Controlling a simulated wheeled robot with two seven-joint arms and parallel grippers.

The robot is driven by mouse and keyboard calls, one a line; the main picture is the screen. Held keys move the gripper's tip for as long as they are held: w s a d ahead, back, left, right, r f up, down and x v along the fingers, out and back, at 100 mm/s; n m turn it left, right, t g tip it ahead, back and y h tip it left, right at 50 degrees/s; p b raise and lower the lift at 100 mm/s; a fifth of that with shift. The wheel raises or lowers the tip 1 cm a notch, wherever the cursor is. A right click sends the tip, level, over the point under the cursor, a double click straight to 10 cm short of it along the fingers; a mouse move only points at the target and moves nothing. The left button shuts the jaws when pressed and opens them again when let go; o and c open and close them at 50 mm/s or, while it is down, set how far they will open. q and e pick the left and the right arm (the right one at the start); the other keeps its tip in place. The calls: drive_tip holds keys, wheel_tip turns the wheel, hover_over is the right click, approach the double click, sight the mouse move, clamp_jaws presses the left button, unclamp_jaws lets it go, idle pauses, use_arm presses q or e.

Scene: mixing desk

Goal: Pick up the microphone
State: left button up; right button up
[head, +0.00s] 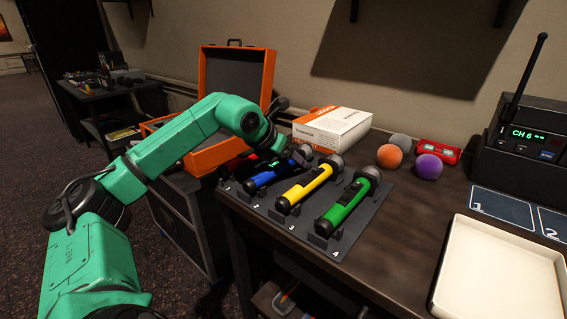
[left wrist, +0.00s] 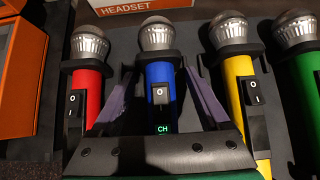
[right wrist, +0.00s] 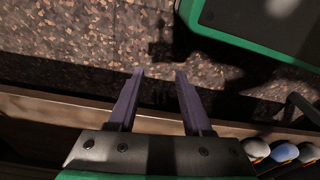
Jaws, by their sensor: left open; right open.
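Several microphones with silver heads lie side by side in a dark numbered rack (head: 265,209) on the desk: red (left wrist: 88,85), blue (head: 263,178), yellow (head: 305,188) and green (head: 347,205). My left gripper (head: 280,160) is at the blue microphone. In the left wrist view my left gripper (left wrist: 155,75) is open, one purple finger on each side of the blue microphone (left wrist: 160,72). I cannot tell whether the fingers touch it. In the head view my arm partly hides the red microphone. My right gripper (right wrist: 160,74) is open and empty, above the floor by a wooden edge.
A white and orange headset box (head: 332,130) stands behind the rack. An open orange case (head: 236,75) is at the left. Orange (head: 389,156), purple (head: 428,167) and grey balls, a red device (head: 439,151), a radio (head: 520,135) and a cream tray (head: 500,275) are at the right.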

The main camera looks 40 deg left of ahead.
use_arm(q)
drive_tip(key=shift+s+r, duration=0.1)
drive_tip(key=shift+c, duration=0.5)
clamp_jaws()
